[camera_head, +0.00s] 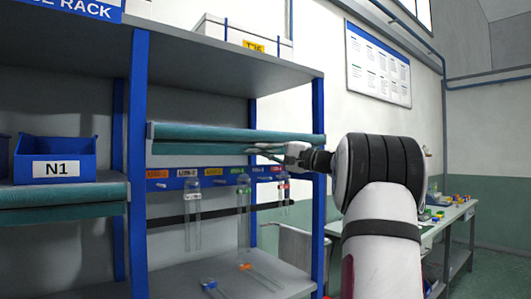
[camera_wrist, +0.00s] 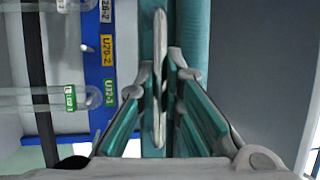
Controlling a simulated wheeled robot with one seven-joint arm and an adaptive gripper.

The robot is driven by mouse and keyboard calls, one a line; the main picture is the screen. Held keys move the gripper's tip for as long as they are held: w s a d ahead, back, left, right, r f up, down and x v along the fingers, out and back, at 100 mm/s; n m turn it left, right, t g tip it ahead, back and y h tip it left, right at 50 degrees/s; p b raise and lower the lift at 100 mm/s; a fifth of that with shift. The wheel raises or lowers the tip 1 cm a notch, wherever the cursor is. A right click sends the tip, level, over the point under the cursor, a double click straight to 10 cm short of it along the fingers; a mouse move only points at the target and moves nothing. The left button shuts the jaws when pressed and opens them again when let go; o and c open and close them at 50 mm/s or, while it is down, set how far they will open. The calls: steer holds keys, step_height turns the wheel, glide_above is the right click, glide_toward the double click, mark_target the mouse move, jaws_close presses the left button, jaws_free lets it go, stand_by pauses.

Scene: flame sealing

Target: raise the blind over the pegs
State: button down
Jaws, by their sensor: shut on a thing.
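The teal blind (camera_head: 190,148) is gathered high in the right bay of the rack, its lower bar just under the teal roll (camera_head: 225,132). Below it, the blue peg strip (camera_head: 205,183) with coloured labels is uncovered, and clear tubes hang from some pegs. My gripper (camera_head: 268,151) reaches in from the right and is shut on the blind at its lower bar. In the wrist view, my fingers (camera_wrist: 160,70) close around a slim grey handle (camera_wrist: 159,95) on the teal blind (camera_wrist: 150,25). The exact finger contact is partly hidden.
A blue bin (camera_head: 55,168) marked N1 stands on the left shelf, above another teal roll (camera_head: 65,194). Blue uprights (camera_head: 138,150) (camera_head: 318,140) flank the bay. Small items, blue (camera_head: 208,283) and orange (camera_head: 246,267), lie on the lower shelf. A cluttered bench (camera_head: 455,215) stands at right.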

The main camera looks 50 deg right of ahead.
steer(key=c, duration=1.7)
jaws_free()
steer(key=shift+s, duration=0.15)
steer(key=v, duration=1.2)
